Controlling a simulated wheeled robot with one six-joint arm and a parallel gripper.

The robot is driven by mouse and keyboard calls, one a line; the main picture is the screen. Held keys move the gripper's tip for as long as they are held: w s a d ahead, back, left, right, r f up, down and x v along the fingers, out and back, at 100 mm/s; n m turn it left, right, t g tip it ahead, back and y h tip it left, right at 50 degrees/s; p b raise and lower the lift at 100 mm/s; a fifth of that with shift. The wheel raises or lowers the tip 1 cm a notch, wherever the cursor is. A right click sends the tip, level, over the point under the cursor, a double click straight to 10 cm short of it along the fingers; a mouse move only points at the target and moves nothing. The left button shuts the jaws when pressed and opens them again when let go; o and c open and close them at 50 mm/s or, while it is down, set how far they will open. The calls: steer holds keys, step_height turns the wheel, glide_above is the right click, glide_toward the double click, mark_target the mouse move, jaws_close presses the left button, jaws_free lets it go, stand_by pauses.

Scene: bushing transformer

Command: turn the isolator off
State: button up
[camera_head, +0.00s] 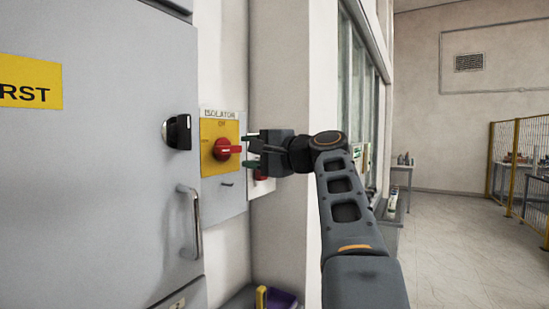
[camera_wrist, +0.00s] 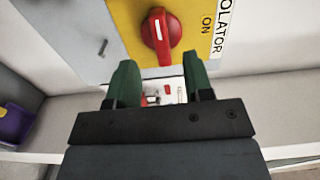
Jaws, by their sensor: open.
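The isolator is a grey box with a yellow plate (camera_head: 210,134) and a red rotary handle (camera_head: 226,149), under a sign reading ISOLATOR. In the wrist view the red handle (camera_wrist: 161,34) lies just beyond my fingertips, its white line pointing along the finger direction, and the word ON shows beside it. My gripper (camera_head: 247,152) reaches in from the right in the head view, its fingers pointing at the handle. In the wrist view the green fingers (camera_wrist: 160,72) are spread apart with nothing between them. The fingers appear apart from the handle.
A grey cabinet door (camera_head: 95,160) with a black knob (camera_head: 177,132) and a metal handle (camera_head: 191,222) stands left of the isolator. Another red switch on a white box is partly hidden behind my gripper. A purple and yellow item (camera_head: 276,298) sits low down. Open floor lies right.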

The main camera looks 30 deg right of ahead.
steer(key=v, duration=0.6)
steer(key=shift+s+d+b, duration=0.15)
steer(key=shift+s+b, duration=0.15)
steer(key=shift+s, duration=0.05)
steer(key=w+d+f+g+h, duration=0.1)
steer(key=d+f+g+h, duration=0.15)
steer(key=f, duration=0.45)
steer(key=w+d+f+g+h, duration=0.1)
steer(key=w+d+f+h, duration=0.15)
steer(key=f, duration=0.45)
steer(key=s+a+f+n+g+h+p, duration=0.1)
steer(key=a+f+g, duration=0.1)
steer(key=f, duration=0.4)
steer(key=s+a+f+n+g+p, duration=0.1)
steer(key=f+g, duration=0.1)
steer(key=f, duration=0.4)
steer(key=s+a+f+n+g+p, duration=0.2)
steer(key=s+a+f+n, duration=0.3)
steer(key=a+f, duration=0.2)
steer(key=s+a+f+n+g+h+p, duration=0.1)
steer(key=s+a+f+n+g+p, duration=0.1)
steer(key=s+a+f+n, duration=0.4)
steer(key=a+f+g, duration=0.1)
steer(key=a, duration=0.3)
steer(key=shift+f+p, duration=0.25)
steer(key=shift+p, duration=0.05)
